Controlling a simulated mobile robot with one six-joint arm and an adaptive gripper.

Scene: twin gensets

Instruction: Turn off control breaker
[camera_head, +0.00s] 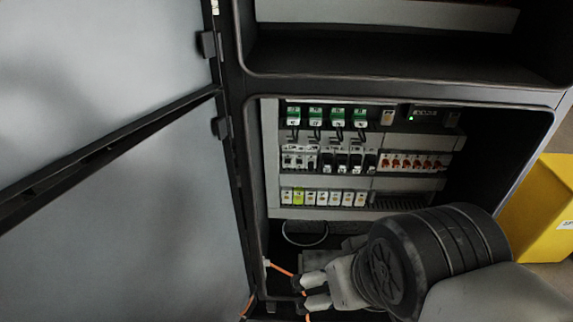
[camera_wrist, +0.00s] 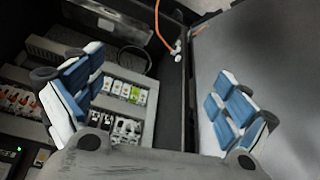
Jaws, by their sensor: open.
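An open cabinet holds a panel with rows of small devices. The middle row has white switches (camera_head: 299,161), black-fronted switches (camera_head: 349,162) and red-marked devices (camera_head: 414,163). Labels are too small to read, so I cannot tell which one is the control breaker. My gripper (camera_head: 311,291) is open and empty, low in the cabinet opening, below the bottom row. In the wrist view my gripper's (camera_wrist: 160,68) blue-padded fingers are wide apart. White and black switches (camera_wrist: 124,129) show between them, and red-marked devices (camera_wrist: 19,101) lie left of the left finger. The fingers cover part of the panel.
Green-topped devices (camera_head: 327,116) form the top row. The bottom row (camera_head: 323,197) has white blocks and one yellow-green block. An orange cable (camera_head: 281,269) hangs at the lower left. The open grey door (camera_head: 120,210) stands left. A yellow box (camera_head: 541,210) is outside at right.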

